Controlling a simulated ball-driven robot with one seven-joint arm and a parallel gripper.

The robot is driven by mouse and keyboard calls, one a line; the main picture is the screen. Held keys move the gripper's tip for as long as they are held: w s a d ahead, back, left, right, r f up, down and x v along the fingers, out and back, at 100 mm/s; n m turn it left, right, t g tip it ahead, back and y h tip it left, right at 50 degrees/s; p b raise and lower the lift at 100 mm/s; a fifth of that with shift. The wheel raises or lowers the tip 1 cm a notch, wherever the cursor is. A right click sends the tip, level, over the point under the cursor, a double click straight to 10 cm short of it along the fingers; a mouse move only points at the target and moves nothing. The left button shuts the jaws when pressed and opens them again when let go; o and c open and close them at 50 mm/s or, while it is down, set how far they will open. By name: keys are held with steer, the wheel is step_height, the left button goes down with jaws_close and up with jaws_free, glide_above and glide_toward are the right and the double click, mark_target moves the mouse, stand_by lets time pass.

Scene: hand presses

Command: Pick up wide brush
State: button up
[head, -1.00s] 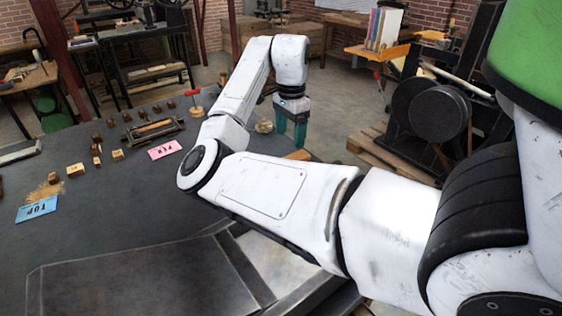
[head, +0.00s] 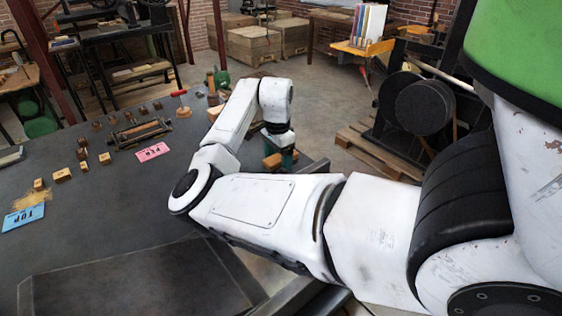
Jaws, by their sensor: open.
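My gripper (head: 283,157) points down at the far right edge of the dark table, with its teal fingers partly hidden. A small orange-brown wooden piece (head: 271,161) shows right at the fingers, just beyond my arm. It may be the wide brush, but too little of it shows to be sure. The gripper is open, and I cannot tell whether the piece lies between the fingers or in front of them.
The dark table (head: 120,210) holds a pink card (head: 152,152), a blue card (head: 23,217), a framed tool (head: 140,132), a red-handled tool (head: 182,103) and several small wooden blocks. My arm hides part of the table's right side. The table's near middle is clear.

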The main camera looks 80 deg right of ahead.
steer(key=c, duration=1.1)
steer(key=shift+r, duration=0.1)
steer(key=shift+r, duration=0.5)
steer(key=s+a+r, duration=0.3)
steer(key=r, duration=0.1)
steer(key=s+a+r, duration=0.3)
steer(key=s+r, duration=0.1)
steer(key=s+a+r, duration=0.3)
steer(key=s+r, duration=0.1)
steer(key=shift+f, duration=0.1)
